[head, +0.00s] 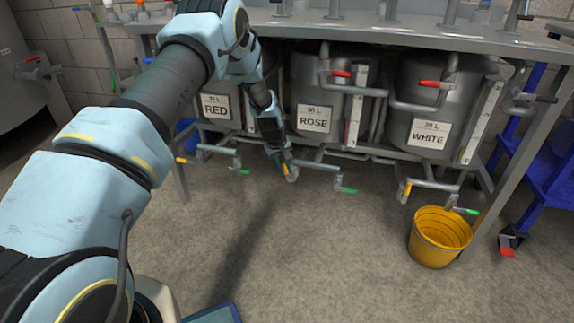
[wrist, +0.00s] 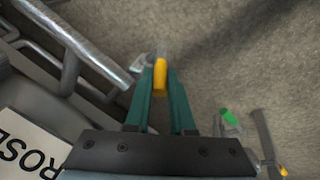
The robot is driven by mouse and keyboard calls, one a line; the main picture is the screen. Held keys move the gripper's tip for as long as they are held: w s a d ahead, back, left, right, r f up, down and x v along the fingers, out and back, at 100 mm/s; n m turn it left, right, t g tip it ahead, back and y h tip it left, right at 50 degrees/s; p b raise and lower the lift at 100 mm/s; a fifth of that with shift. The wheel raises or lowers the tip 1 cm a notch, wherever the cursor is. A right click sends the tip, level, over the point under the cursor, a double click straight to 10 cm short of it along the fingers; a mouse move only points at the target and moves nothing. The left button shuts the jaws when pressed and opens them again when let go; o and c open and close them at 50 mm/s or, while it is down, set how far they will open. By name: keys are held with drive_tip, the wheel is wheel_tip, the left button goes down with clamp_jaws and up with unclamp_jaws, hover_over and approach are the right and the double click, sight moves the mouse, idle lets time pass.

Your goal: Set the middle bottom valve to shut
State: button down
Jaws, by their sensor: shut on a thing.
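The middle tank, labelled ROSE (head: 313,118), stands under the steel bench. Its bottom valve has a yellow handle (wrist: 160,76), which shows between the green fingers in the wrist view. My gripper (head: 287,169) is down at the pipe below the ROSE tank, shut on this yellow handle; in the wrist view my gripper (wrist: 160,80) has a finger on each side of it. The fingers hide much of the handle, and the valve body is hard to make out. A green-handled valve (head: 346,190) sits to the right on the same tank's piping.
The RED tank (head: 216,106) and WHITE tank (head: 429,134) stand on either side, each with yellow and green handles low down. Red-handled valves (head: 341,74) sit higher. A yellow bucket (head: 439,238) stands at right, near a blue rack (head: 545,170).

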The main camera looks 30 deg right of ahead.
drive_tip(key=w+a+f+n+g+h+b, duration=0.2)
drive_tip(key=w+a+f+g+h+b, duration=0.1)
drive_tip(key=g+h+b, duration=0.3)
drive_tip(key=shift+f+g+h+b, duration=0.4)
drive_tip(key=shift+f+h+b, duration=0.4)
drive_tip(key=shift+h+b, duration=0.45)
drive_tip(key=shift+s, duration=0.1)
drive_tip(key=c, duration=0.8)
unclamp_jaws()
drive_tip(key=shift+a, duration=0.1)
drive_tip(key=p+v, duration=0.3)
drive_tip(key=v, duration=0.7)
drive_tip(key=shift+w+a, duration=0.2)
drive_tip(key=shift+a, duration=0.1)
